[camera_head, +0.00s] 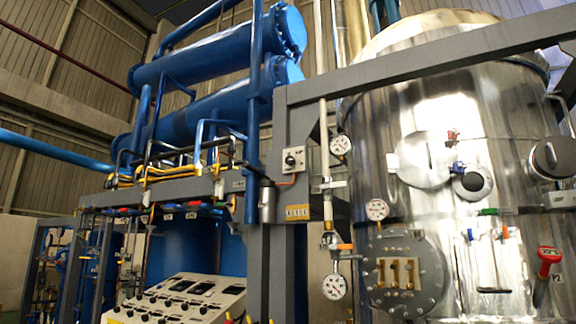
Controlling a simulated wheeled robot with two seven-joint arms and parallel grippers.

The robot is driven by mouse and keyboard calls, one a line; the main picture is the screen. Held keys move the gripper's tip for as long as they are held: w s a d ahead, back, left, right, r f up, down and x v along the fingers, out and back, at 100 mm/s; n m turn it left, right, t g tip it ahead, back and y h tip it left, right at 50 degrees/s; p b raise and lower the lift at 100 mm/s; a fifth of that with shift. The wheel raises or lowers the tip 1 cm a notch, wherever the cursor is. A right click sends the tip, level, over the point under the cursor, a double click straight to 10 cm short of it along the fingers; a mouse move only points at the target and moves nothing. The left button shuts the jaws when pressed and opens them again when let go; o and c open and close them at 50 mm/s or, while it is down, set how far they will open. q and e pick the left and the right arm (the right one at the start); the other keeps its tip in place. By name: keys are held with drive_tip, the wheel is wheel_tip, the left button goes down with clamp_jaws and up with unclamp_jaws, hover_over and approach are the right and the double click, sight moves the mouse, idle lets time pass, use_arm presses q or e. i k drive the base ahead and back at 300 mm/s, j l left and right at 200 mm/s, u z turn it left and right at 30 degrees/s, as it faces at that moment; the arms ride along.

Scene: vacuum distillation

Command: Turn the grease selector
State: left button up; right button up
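A small pale switch box (293,159) with a dark round knob is mounted on the grey steel post. It looks like a selector, but I cannot read a label that names it as the grease selector. A sloped control panel (178,299) at the lower left carries rows of black knobs and some dark displays. Its markings are too small to read. Neither of my grippers is in view, and nothing shows touching the switch box or the panel.
A large shiny metal vessel (480,120) fills the right side, with a bolted round flange (404,272) and a red-handled valve (548,262). Gauges (340,145) sit along a vertical pipe. Blue cylinders (215,55) hang at upper left. A grey beam (430,55) crosses the upper right.

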sight(289, 160)
drive_tip(key=i+j+z, duration=0.1)
drive_tip(key=i+j, duration=0.35)
drive_tip(key=i+j+z, duration=0.1)
drive_tip(key=i+j, duration=0.4)
drive_tip(key=i+j+z, duration=0.1)
drive_tip(key=i+j, duration=0.35)
drive_tip(key=i+j+z, duration=0.1)
drive_tip(key=i+j, duration=0.35)
drive_tip(key=j, duration=0.15)
drive_tip(key=i+j+z, duration=0.1)
drive_tip(key=i+j, duration=0.3)
drive_tip(key=j, duration=0.2)
